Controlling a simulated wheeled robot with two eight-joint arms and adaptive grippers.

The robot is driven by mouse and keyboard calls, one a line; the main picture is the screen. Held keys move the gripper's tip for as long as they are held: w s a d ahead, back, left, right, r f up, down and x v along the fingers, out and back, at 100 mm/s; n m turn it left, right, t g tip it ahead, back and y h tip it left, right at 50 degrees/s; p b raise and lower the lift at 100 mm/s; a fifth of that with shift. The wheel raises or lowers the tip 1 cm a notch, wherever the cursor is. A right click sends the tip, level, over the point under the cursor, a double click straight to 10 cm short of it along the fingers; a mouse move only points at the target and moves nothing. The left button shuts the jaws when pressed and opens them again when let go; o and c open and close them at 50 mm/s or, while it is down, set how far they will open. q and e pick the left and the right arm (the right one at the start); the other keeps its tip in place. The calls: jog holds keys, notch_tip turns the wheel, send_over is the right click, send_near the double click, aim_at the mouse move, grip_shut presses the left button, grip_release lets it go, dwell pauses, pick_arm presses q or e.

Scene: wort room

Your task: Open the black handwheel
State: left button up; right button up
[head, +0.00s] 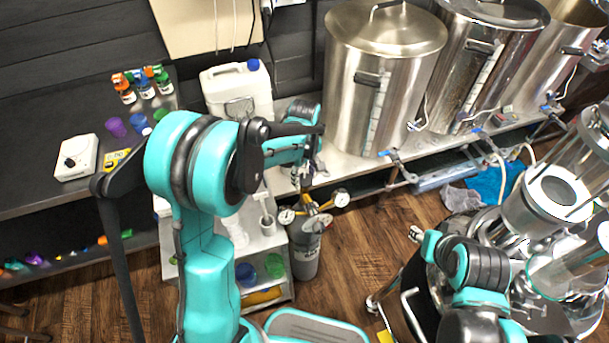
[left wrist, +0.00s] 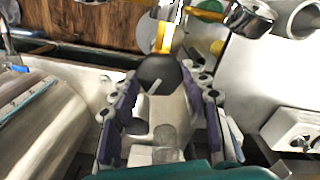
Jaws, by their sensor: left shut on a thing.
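The black handwheel (left wrist: 158,72) is a dark rounded knob on a yellow brass valve (left wrist: 166,36), seen at the upper middle of the left wrist view. My left gripper (left wrist: 160,88) has its two fingers on either side of the handwheel and is shut on it. In the head view my left gripper (head: 303,172) is above the grey gas cylinder (head: 305,252), and the handwheel is mostly hidden there. Two round gauges (head: 341,198) sit beside the valve. My right arm shows at the lower right of the head view; its jaw state is unclear.
Steel kettles (head: 375,90) stand on a metal bench behind the cylinder. A white jerrycan (head: 238,88) and a small cart (head: 264,240) are to its left. Glass vessels (head: 555,200) stand at the right. Wooden floor (head: 375,235) is clear to the right of the cylinder.

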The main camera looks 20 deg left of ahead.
aim_at(304, 178)
pick_arm(q)
jog(key=o, duration=1.1)
jog(key=shift+o, duration=0.2)
notch_tip(304, 178, up, 12)
jog(key=shift+f, duration=0.1)
